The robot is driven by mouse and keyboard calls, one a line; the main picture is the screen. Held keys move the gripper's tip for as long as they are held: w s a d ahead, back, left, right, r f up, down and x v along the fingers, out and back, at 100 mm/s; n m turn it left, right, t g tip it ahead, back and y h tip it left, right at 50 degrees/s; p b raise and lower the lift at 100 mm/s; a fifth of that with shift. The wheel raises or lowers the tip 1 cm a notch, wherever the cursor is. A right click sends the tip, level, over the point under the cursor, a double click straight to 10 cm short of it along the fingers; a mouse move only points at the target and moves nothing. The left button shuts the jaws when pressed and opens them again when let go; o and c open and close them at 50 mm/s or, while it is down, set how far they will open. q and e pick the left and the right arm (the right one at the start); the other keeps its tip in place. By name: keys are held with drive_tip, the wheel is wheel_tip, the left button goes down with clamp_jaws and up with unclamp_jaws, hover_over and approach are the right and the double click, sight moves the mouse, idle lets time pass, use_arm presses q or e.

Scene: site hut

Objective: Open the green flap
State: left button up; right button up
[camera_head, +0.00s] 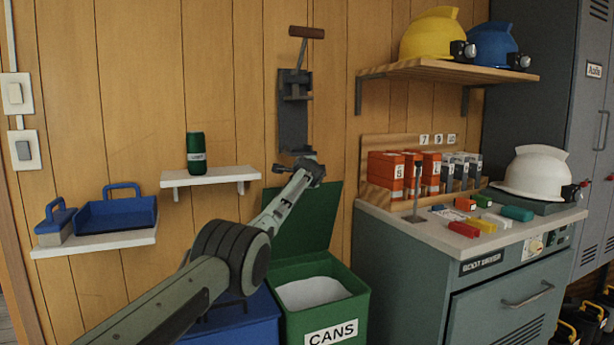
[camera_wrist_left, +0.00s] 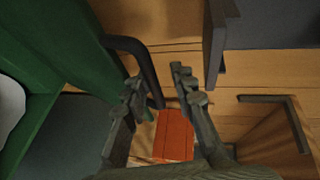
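The green flap (camera_head: 308,222) is the lid of the green bin labelled CANS (camera_head: 350,310). It stands raised, close to upright, at the back of the bin, and the bin's mouth is uncovered. The flap also shows at the left of the left wrist view (camera_wrist_left: 72,45), with a dark curved handle (camera_wrist_left: 135,47) on it. My left gripper (camera_head: 306,168) is near the flap's top edge. In the wrist view its fingers (camera_wrist_left: 158,82) are apart, with the handle's end showing in the gap; contact is unclear. My right gripper is out of view.
A wall-mounted can crusher (camera_head: 293,110) hangs just above my left gripper. A shelf with a dark green can (camera_head: 195,150) is to the left. A blue bin (camera_head: 240,318) stands beside the green one. A grey cabinet (camera_head: 400,265) stands to the right.

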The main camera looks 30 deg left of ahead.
use_arm(q)
drive_tip(key=shift+f, duration=0.25)
idle(0.3)
drive_tip(key=v, duration=1.2)
idle(0.5)
